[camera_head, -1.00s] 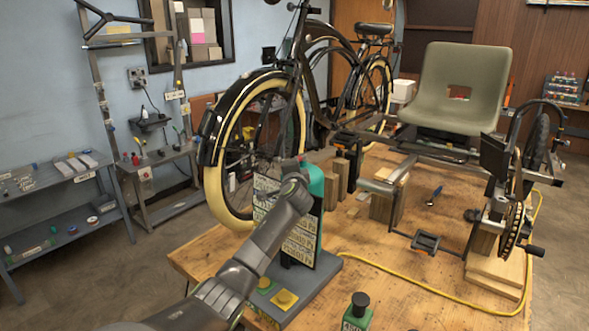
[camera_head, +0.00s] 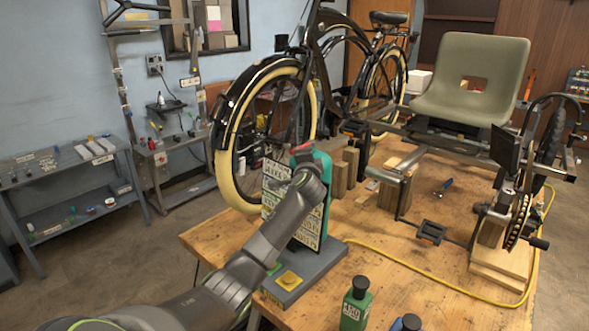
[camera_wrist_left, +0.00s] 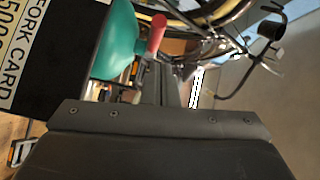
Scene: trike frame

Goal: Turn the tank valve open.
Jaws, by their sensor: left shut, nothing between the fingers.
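The teal tank (camera_head: 323,168) stands upright on the bench behind a dark card board. Its red valve handle (camera_head: 302,147) shows at the top. In the left wrist view the tank (camera_wrist_left: 118,42) is at upper left and the red handle (camera_wrist_left: 155,36) sticks out to its right. My left gripper (camera_wrist_left: 166,84) is shut and empty, its narrow fingers just below the handle in that view; I cannot tell whether they touch it. In the head view my wrist hides the fingers and part of the tank. My right gripper is not in view.
The card board (camera_head: 312,222) stands on a grey base with a yellow button (camera_head: 289,279). A green bottle (camera_head: 355,307) is at the bench's front. The bicycle wheel (camera_head: 232,150) is behind the tank, wooden blocks (camera_head: 342,178) to its right. A yellow hose (camera_head: 420,291) crosses the bench.

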